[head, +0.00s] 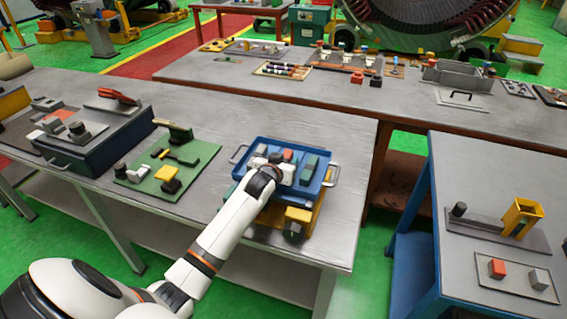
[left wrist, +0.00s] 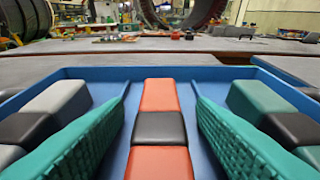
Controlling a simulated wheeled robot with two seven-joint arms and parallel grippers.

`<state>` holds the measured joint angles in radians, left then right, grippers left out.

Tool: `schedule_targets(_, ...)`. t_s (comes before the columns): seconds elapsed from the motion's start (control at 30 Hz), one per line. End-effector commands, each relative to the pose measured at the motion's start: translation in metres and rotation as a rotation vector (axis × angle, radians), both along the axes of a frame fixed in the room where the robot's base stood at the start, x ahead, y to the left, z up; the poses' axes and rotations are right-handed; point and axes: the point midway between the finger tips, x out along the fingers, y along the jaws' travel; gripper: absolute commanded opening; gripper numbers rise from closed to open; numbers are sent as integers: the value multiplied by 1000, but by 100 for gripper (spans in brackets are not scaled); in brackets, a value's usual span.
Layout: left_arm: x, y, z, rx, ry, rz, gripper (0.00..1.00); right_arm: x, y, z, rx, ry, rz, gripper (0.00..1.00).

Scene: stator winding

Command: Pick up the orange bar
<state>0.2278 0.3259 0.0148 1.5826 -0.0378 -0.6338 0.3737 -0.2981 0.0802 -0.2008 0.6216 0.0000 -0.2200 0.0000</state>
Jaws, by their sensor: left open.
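The orange bar (left wrist: 158,100) lies in the blue tray (left wrist: 125,72), with a black band across its middle. In the head view a little of the orange bar (head: 288,155) shows in the blue tray (head: 260,142) beyond my gripper. My left gripper (left wrist: 162,98) is open, its two green ridged fingers on either side of the bar with gaps between. In the head view the left gripper (head: 280,172) is over the tray, partly hidden by its own wrist. My right gripper is not in view.
A grey bar (left wrist: 55,98) lies left of the orange one and a green bar (left wrist: 262,103) lies right. The tray walls surround them. A green mat (head: 205,155) with tools lies left of the tray. The table (head: 345,180) is clear to the right.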

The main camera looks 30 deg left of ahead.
Motion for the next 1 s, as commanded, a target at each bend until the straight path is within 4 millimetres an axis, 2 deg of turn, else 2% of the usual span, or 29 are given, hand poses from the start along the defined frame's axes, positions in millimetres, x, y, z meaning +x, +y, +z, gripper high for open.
schedule_targets(0.07, 0, 0, 0, 0, 0, 0, 51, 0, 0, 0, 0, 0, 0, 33)
schedule_targets(0.1, 0, 0, 0, 0, 0, 0, 48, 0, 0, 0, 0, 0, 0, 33)
schedule_targets(0.4, -1, 0, 0, 0, 0, 0, 0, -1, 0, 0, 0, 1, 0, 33)
schedule_targets(0.63, 0, 0, 2, 0, -2, 0, 0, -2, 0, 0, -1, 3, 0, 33)
schedule_targets(0.73, 0, 0, 10, 1, -5, 0, 0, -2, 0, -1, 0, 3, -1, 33)
schedule_targets(1.0, 0, 0, 61, 2, -8, 0, 0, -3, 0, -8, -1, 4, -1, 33)
